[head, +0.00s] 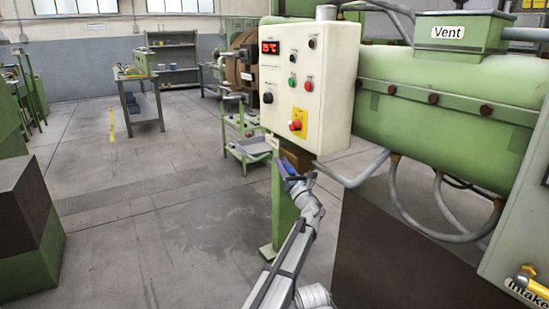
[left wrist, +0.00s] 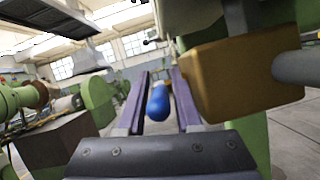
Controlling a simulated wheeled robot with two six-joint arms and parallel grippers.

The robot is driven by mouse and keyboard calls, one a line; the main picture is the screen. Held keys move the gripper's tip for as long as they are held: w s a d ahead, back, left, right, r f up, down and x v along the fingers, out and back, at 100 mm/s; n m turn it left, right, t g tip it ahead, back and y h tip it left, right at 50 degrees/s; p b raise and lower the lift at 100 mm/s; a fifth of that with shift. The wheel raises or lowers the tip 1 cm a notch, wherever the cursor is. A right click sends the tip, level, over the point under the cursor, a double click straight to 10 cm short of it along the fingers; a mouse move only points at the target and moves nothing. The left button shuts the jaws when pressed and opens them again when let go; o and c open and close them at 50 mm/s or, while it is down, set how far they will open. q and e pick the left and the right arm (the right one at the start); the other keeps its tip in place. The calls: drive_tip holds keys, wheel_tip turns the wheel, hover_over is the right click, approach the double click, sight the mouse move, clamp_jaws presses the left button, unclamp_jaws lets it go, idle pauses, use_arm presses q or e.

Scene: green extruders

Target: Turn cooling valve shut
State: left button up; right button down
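The cooling valve is a brass block (head: 297,157) under the white control box, with a pipe running off to the right. In the left wrist view the brass block (left wrist: 245,78) fills the upper right. Its blue handle (left wrist: 158,103) points toward the wrist camera. My left gripper (head: 293,178) is just below the valve in the head view. In the left wrist view the gripper's two purple fingers (left wrist: 159,90) stand apart, one on each side of the blue handle, with narrow gaps visible. The handle's joint with the block is hidden. My right gripper is not in view.
The white control box (head: 310,85) with a red display and buttons hangs directly above. A green post (head: 284,215) stands beside my gripper. The green extruder barrel (head: 440,115) and grey pipes are at right. A yellow intake valve (head: 527,275) is lower right.

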use_arm(q)
drive_tip(key=shift+w+a+r, duration=0.15)
drive_tip(key=shift+w, duration=0.1)
clamp_jaws()
idle(1.3)
